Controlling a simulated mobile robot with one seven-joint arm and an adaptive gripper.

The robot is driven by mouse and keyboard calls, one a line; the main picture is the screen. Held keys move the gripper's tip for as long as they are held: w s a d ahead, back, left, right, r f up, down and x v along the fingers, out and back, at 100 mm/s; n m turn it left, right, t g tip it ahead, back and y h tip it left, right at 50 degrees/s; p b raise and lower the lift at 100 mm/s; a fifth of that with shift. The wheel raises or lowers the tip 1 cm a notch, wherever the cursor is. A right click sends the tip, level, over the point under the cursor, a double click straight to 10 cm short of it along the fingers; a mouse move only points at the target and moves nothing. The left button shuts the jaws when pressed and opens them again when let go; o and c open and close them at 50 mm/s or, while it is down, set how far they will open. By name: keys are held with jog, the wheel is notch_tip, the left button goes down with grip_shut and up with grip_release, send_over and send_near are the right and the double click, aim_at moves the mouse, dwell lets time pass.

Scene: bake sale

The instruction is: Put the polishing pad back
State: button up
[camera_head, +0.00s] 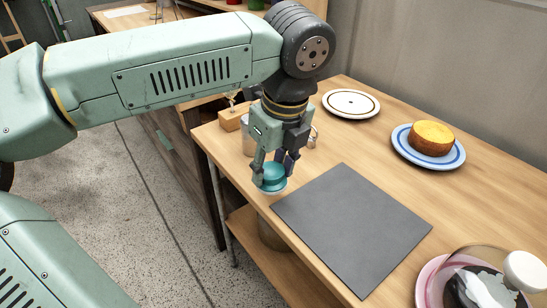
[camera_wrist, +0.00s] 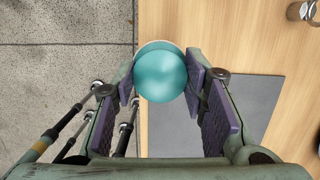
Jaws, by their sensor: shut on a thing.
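The polishing pad, a round teal disc (camera_head: 271,180), is between the fingers of my gripper (camera_head: 273,164) near the table's left front edge. In the wrist view the teal disc (camera_wrist: 161,76) sits between the purple finger pads of my gripper (camera_wrist: 162,88), which are closed against its sides. A paler rim shows around and under the disc; I cannot tell whether it is part of the pad or a separate thing beneath. The disc is just left of a dark grey mat (camera_head: 350,232), and its height above the table is hard to tell.
A wooden block (camera_head: 233,117) and a metal container (camera_head: 248,136) stand behind my gripper. A pink plate (camera_head: 428,286) with dark and white contents is front right. The mat is bare.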

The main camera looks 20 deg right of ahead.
aim_at(273, 162)
jog(key=w, duration=0.1)
jog(key=w+d, duration=0.1)
jog(key=w, duration=0.2)
jog(key=shift+w+d+f+p, duration=0.2)
jog(key=shift+w+d+p, duration=0.1)
jog(key=shift+w, duration=0.05)
jog(key=f, duration=0.1)
jog(key=w+f, duration=0.1)
jog(key=shift+d+f+p, duration=0.15)
jog(key=shift+f+p, duration=0.15)
jog(key=shift+f, duration=0.55)
jog(key=shift+f, duration=0.2)
jog(key=o, duration=1.3)
jog(key=shift+r, duration=0.1)
